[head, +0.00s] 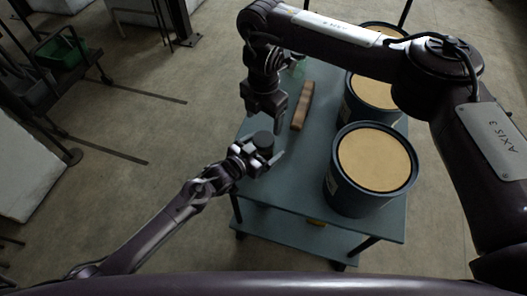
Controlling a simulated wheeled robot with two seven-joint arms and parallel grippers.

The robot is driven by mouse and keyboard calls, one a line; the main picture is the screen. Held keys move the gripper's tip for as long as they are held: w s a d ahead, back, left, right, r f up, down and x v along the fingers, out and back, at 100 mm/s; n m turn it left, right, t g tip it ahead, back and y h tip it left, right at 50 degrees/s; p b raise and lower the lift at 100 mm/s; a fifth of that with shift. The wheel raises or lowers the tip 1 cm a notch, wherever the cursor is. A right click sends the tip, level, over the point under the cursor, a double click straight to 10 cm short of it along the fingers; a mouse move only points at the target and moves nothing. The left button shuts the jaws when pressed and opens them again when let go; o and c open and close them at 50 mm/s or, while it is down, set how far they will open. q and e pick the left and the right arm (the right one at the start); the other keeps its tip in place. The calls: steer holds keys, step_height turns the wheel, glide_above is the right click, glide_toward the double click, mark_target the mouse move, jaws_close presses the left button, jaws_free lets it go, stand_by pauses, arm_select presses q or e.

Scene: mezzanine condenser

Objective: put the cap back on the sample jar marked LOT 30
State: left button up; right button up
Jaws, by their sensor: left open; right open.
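A dark round cap-like piece (263,138) shows at the table's left edge, between my two grippers; whether a jar is under it I cannot tell. My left gripper (268,156) is open just below this piece, and I cannot tell if they touch. My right gripper (267,117) is open, pointing down just above it in the picture. A small greenish glassy object (298,68), possibly a jar, stands at the table's far end, partly hidden by my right arm. No LOT 30 marking is readable.
A green bin (60,53) sits on a rack at upper left.

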mark_target(264, 139)
arm_select(q)
jaws_close()
arm_select(e)
steer(key=shift+r, duration=0.1)
stand_by(0.4)
steer(key=shift+f, duration=0.2)
stand_by(0.3)
steer(key=shift+f, duration=3.9)
steer(key=shift+c, duration=0.4)
steer(key=c, duration=0.9)
steer(key=o, duration=1.1)
